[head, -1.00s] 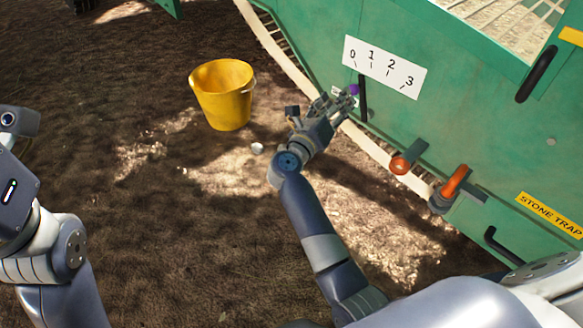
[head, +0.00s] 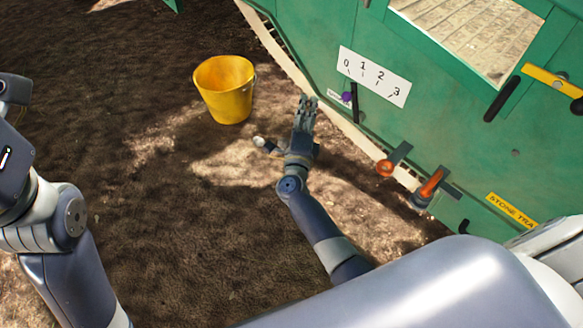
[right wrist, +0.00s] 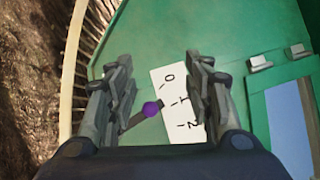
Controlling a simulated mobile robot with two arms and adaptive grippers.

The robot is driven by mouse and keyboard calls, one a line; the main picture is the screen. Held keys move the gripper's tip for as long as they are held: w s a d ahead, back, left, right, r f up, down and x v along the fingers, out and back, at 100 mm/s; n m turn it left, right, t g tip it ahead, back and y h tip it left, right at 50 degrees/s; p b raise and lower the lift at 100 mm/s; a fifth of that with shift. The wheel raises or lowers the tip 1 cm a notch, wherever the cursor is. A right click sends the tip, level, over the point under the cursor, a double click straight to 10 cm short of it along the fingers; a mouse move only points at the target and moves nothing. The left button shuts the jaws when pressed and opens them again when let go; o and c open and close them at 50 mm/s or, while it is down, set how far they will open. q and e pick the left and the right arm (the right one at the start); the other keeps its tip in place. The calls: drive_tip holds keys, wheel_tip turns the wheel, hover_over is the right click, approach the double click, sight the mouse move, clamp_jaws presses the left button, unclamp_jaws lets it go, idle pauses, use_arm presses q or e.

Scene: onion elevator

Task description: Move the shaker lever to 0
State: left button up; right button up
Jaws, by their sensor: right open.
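The shaker lever is a black bar (head: 355,102) with a purple knob (head: 347,97) on the green machine side, below a white scale plate (head: 374,76) marked 0 to 3. The upper end of the bar lies near the 0 and 1 end; I cannot tell the exact mark. My right gripper (head: 307,101) is open and empty, left of the lever and apart from it in the head view. In the right wrist view the knob (right wrist: 151,109) and bar show between the two open fingers (right wrist: 160,85), beyond them. My left gripper is out of view.
A yellow bucket (head: 226,92) stands on the soil left of my right gripper. Orange handles (head: 386,168) (head: 429,186) stick out of the machine at the lower right, near a yellow stone trap label (head: 511,211). A small whitish object (head: 259,141) lies near my right wrist.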

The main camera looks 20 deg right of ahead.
drive_tip(key=s+a+f+n+g+y+p, duration=0.3)
drive_tip(key=s+a+f+n+y+p, duration=0.5)
drive_tip(key=s+n+p, duration=0.4)
drive_tip(key=shift+a+f+n+g+y+p, duration=0.35)
drive_tip(key=shift+f+n+y+p, duration=0.6)
drive_tip(key=shift+n+p, duration=1.35)
drive_tip(key=shift+f, duration=0.1)
drive_tip(key=shift+c, duration=0.2)
